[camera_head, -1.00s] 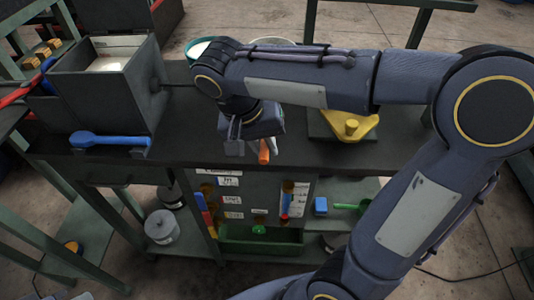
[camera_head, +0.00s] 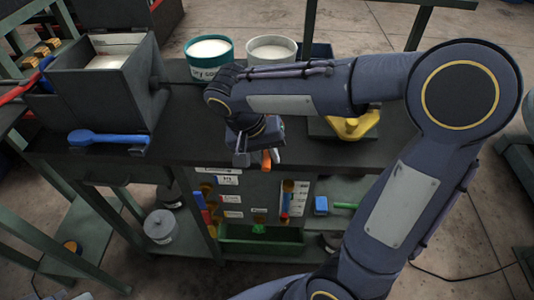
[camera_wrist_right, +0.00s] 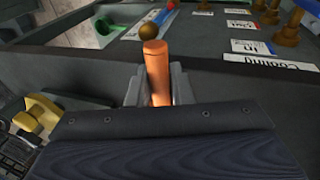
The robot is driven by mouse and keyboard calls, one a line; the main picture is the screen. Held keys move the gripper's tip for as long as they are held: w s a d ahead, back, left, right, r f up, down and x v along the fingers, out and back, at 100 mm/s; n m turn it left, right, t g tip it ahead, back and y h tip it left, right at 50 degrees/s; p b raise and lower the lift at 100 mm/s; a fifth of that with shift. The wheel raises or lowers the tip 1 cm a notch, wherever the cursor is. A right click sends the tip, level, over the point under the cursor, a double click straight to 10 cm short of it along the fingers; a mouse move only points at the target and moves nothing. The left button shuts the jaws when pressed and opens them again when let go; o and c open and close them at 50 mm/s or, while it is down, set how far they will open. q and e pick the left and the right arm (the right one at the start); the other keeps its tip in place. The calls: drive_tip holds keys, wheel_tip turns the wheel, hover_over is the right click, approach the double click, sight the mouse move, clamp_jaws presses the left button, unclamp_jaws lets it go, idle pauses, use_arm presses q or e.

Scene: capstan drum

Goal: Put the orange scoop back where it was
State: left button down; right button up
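My right gripper (camera_head: 255,157) is at the front edge of the dark bench top, in front of the labelled panel. It is shut on the orange scoop (camera_head: 266,160); only a short part of the scoop shows in the head view. In the right wrist view the orange handle (camera_wrist_right: 157,72) stands between the two fingers (camera_wrist_right: 157,90), which touch it on both sides. The scoop's bowl is hidden. A brown round knob (camera_wrist_right: 148,32) shows just beyond the handle's end; I cannot tell whether they touch. My left gripper is not in view.
The labelled front panel (camera_head: 262,197) carries wooden pegs and hanging coloured tools. A blue scoop (camera_head: 108,138) lies left on the bench, before a grey bin (camera_head: 108,88). Two tubs (camera_head: 209,50) stand at the back. A yellow object (camera_head: 352,125) lies right of my gripper.

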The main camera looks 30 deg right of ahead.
drive_tip(key=o, duration=0.3)
drive_tip(key=shift+o, duration=0.2)
drive_tip(key=shift+r, duration=0.25)
drive_tip(key=p+v, duration=0.2)
drive_tip(key=v, duration=1)
drive_tip(key=s+d+f+n+t+y, duration=0.2)
drive_tip(key=s+f+n+t+y, duration=0.2)
drive_tip(key=s+f, duration=0.6)
drive_tip(key=s+t+y, duration=0.2)
drive_tip(key=s+y, duration=0.1)
drive_tip(key=shift+s+d, duration=0.35)
drive_tip(key=shift+s, duration=0.05)
